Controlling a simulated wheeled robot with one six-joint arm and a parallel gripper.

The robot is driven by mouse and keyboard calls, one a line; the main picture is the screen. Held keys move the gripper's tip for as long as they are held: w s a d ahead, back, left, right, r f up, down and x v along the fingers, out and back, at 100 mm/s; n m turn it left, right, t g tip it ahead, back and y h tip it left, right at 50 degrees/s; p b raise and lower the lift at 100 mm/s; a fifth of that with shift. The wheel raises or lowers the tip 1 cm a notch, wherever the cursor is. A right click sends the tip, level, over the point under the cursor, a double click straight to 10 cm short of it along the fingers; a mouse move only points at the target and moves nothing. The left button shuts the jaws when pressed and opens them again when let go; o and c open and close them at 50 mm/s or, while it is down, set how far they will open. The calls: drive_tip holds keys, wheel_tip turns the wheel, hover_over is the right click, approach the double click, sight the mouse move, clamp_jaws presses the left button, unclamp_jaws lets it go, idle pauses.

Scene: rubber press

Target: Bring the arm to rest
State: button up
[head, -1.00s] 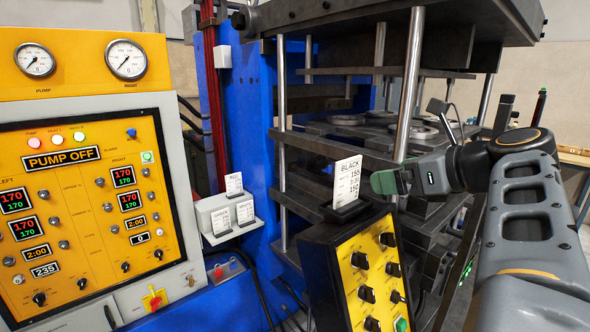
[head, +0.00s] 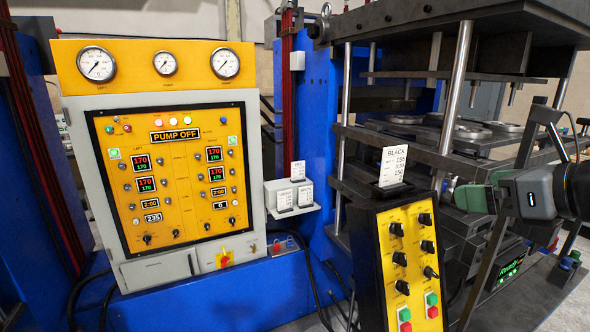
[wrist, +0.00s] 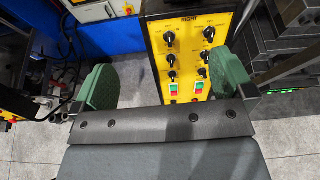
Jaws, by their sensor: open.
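My gripper (wrist: 160,82) shows in the wrist view with its two green fingers wide apart and nothing between them. In the head view my gripper (head: 484,193) is at the right, in front of the press plates. The yellow control box (head: 411,255) with black knobs and red and green buttons stands to its left. In the wrist view that control box (wrist: 187,60), marked RIGHT, lies beyond the open fingers. A BLACK card (head: 393,166) stands upright in a holder on top of the box.
The press (head: 450,157), with plates, steel posts and round parts on it, stands close behind my gripper. A large yellow control panel (head: 175,135) reads PUMP OFF. A small white shelf (head: 291,212) holds several cards. Grey floor (wrist: 290,145) shows at the lower right of the wrist view.

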wheel_tip(320, 180, down, 20)
drive_tip(key=n+g+h, duration=0.5)
drive_tip(key=n+g, duration=0.1)
drive_tip(key=n, duration=1)
drive_tip(key=s+a+f+n, duration=0.2)
drive_tip(key=a+f+n, duration=0.2)
drive_tip(key=a+n, duration=0.3)
drive_tip(key=s+a+f+n+g, duration=0.1)
drive_tip(key=s+a+f+n, duration=0.2)
drive_tip(key=a+f+n, duration=0.2)
drive_tip(key=shift+a+f+n+g+h+b, duration=0.25)
drive_tip(key=shift+a+n+g+h+b, duration=0.1)
drive_tip(key=shift+a+n, duration=0.9)
